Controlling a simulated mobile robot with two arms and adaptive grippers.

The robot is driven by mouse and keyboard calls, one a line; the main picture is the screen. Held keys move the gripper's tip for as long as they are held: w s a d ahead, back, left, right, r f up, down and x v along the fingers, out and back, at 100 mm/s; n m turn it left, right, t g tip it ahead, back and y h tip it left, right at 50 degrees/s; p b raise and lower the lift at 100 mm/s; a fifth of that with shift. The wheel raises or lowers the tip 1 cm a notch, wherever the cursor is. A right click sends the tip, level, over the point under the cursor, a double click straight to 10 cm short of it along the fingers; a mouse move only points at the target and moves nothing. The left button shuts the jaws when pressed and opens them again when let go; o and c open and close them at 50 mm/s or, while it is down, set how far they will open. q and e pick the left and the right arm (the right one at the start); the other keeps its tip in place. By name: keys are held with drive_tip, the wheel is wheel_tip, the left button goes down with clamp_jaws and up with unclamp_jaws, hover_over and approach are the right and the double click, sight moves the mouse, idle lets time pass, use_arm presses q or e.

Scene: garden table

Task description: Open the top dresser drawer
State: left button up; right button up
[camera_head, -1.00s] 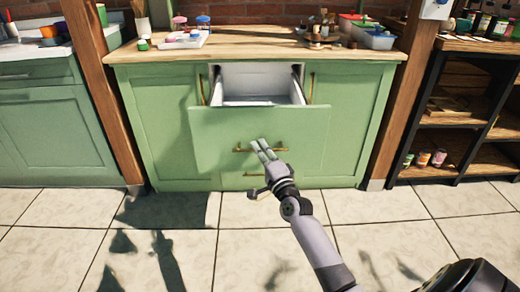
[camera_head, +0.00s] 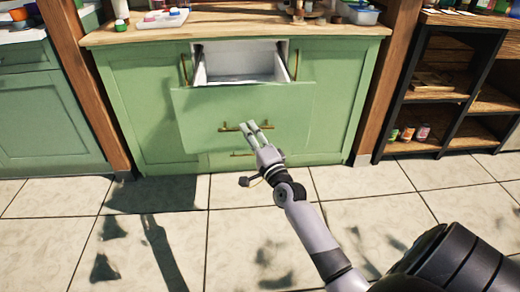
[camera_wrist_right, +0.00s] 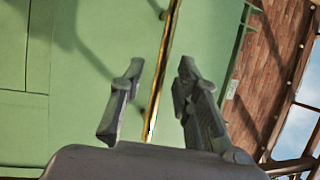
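The top dresser drawer is pulled out of the green dresser (camera_head: 130,100). Its green front (camera_head: 200,115) stands forward, and the white inside (camera_head: 240,62) shows behind it. My right gripper (camera_head: 249,127) is at the brass handle (camera_head: 230,129) on this front. In the right wrist view, the handle (camera_wrist_right: 163,70) runs between the two spread grey fingers (camera_wrist_right: 158,85), with gaps on both sides. Any contact with the handle cannot be made out. My left gripper is out of view.
The wooden top (camera_head: 215,22) carries a tray (camera_head: 163,18) and other items. Another brass handle (camera_head: 240,154) shows lower down. A dark shelf unit (camera_head: 440,90) stands at right behind a wooden post (camera_head: 384,80). The tiled floor (camera_head: 110,240) in front is clear.

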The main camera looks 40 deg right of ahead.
drive_tip(key=v, duration=0.9)
drive_tip(key=shift+s, duration=0.1)
